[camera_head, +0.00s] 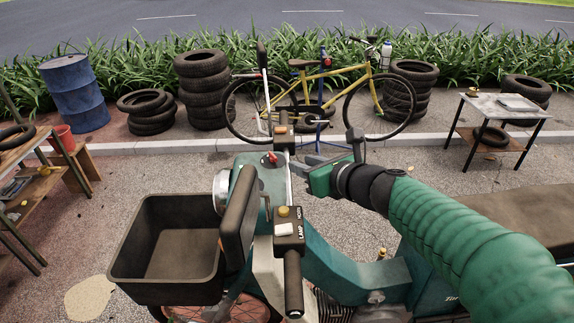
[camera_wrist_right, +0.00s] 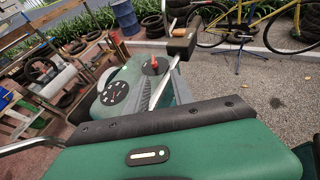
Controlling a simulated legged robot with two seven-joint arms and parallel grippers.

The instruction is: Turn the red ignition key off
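The red ignition key (camera_head: 272,157) stands on the green top panel of the scooter (camera_head: 262,178), close to the handlebar. In the right wrist view the red key (camera_wrist_right: 154,63) sits on a dark round base beside a black gauge (camera_wrist_right: 115,92). My right gripper (camera_head: 306,164) comes in from the right. Its grey fingers look spread apart and empty, to the right of the key across the silver bar, not touching the key. My left gripper is not in view.
The handlebar (camera_head: 293,282) with a switch box (camera_head: 289,230) and a dark mirror (camera_head: 238,215) lie near the panel. A black bin (camera_head: 130,262) is at the front left. A yellow bicycle (camera_head: 335,80) and stacked tyres (camera_head: 203,90) stand behind.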

